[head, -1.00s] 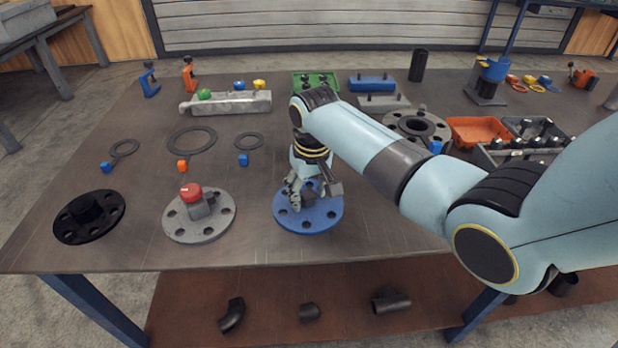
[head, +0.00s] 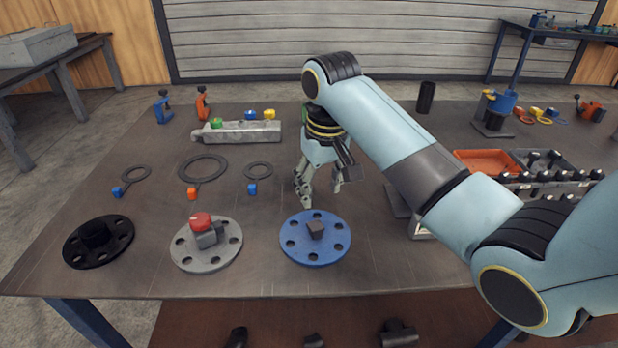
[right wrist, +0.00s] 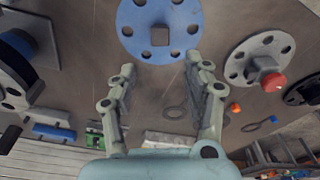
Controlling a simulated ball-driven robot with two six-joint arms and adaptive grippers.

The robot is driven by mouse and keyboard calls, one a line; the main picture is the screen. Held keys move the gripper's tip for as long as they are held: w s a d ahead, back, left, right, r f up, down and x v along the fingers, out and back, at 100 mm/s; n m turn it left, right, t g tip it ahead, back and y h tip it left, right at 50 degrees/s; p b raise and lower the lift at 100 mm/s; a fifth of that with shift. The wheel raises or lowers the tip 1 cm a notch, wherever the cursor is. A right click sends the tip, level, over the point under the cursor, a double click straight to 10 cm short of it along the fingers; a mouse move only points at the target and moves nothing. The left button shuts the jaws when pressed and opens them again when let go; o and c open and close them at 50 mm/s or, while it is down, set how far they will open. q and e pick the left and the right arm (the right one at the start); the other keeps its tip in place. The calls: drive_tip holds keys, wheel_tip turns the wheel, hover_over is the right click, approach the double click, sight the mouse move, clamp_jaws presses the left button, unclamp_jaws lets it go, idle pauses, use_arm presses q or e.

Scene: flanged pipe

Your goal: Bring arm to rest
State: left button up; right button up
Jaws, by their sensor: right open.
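My right gripper (head: 320,187) is open and empty, raised above the table just behind the blue flange. It also shows in the right wrist view (right wrist: 161,75), with its fingers spread apart. The blue flange (head: 300,256) lies flat near the table's front edge, with a small dark block standing at its middle (head: 315,229). The blue flange also shows at the top of the right wrist view (right wrist: 135,42), apart from the fingers. My left gripper is in neither view.
On the table (head: 130,280), a grey flange (head: 195,262) with a red-topped part and a black flange (head: 115,243) lie to the left. Flat gaskets (head: 203,160) and a grey bar (head: 245,132) lie behind. An orange tray (head: 485,161) is at the right.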

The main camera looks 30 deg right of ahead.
drive_tip(key=s+a+r+n+t, duration=0.1)
drive_tip(key=s+a, duration=0.1)
drive_tip(key=s, duration=1)
drive_tip(key=s+a+r+n+t, duration=0.1)
drive_tip(key=s+r+n, duration=0.1)
drive_tip(key=s, duration=1.1)
wheel_tip(320, 180, down, 38)
drive_tip(key=s+d+g+b, duration=0.1)
drive_tip(key=s+d+b, duration=0.2)
drive_tip(key=b, duration=0.6)
drive_tip(key=s+f+g+b, duration=0.1)
drive_tip(key=s+f+b, duration=0.5)
drive_tip(key=s+f, duration=1.1)
wheel_tip(320, 180, down, 3)
drive_tip(key=shift+s+d+f+m+h+b, duration=0.2)
drive_tip(key=shift+m+h+b, duration=0.1)
drive_tip(key=shift+m, duration=0.1)
